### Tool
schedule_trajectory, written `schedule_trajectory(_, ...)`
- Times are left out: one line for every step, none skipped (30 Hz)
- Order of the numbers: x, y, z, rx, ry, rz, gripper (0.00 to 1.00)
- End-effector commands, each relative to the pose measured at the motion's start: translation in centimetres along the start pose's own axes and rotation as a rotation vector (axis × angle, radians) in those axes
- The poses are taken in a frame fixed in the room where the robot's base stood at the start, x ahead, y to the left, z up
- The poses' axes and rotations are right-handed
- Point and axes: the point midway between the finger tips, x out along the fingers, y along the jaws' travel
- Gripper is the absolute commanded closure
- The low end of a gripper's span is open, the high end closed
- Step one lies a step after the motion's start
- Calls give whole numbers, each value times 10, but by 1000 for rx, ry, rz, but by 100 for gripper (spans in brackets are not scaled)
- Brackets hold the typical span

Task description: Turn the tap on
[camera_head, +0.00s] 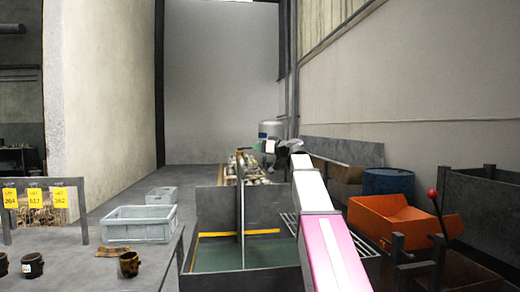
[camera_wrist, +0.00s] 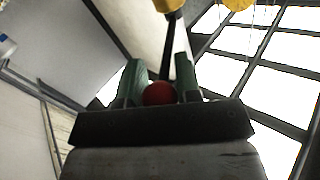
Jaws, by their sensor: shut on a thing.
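My gripper (camera_head: 268,147) is at the end of my raised arm, in front of a pale cylindrical tank (camera_head: 271,130), above the far end of the green-floored trough (camera_head: 270,252). In the wrist view my gripper (camera_wrist: 160,82) has two green fingers, one on each side of a round red knob (camera_wrist: 158,94). The fingers are shut on this knob, which sits low between them. I cannot tell from the head view whether the knob belongs to the tap, as my gripper and arm cover that spot.
An orange tray (camera_head: 400,216) and a blue drum (camera_head: 388,184) are at the right. A lever with a red ball (camera_head: 432,194) stands in front of them. A grey crate (camera_head: 138,225) is at the left, near dark cups (camera_head: 129,264).

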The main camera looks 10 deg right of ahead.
Motion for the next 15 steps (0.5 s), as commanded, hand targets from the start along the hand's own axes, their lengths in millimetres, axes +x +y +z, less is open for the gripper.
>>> schedule_trajectory(0,0,0,0,-1,1,100)
schedule_trajectory(0,0,0,0,-1,1,100)
schedule_trajectory(0,0,0,0,-1,0,100)
schedule_trajectory(0,0,0,0,-1,0,100)
schedule_trajectory(0,0,0,0,-1,0,66)
schedule_trajectory(0,0,0,0,-1,0,53)
schedule_trajectory(0,0,0,0,-1,0,44)
schedule_trajectory(0,0,0,0,-1,0,44)
schedule_trajectory(0,0,0,0,-1,0,44)
schedule_trajectory(0,0,0,0,-1,0,44)
schedule_trajectory(0,0,0,0,-1,-1,44)
schedule_trajectory(0,0,0,0,-1,-1,44)
schedule_trajectory(0,0,0,0,-1,-1,44)
schedule_trajectory(0,0,0,0,-1,-1,44)
schedule_trajectory(0,0,0,0,-1,-1,44)
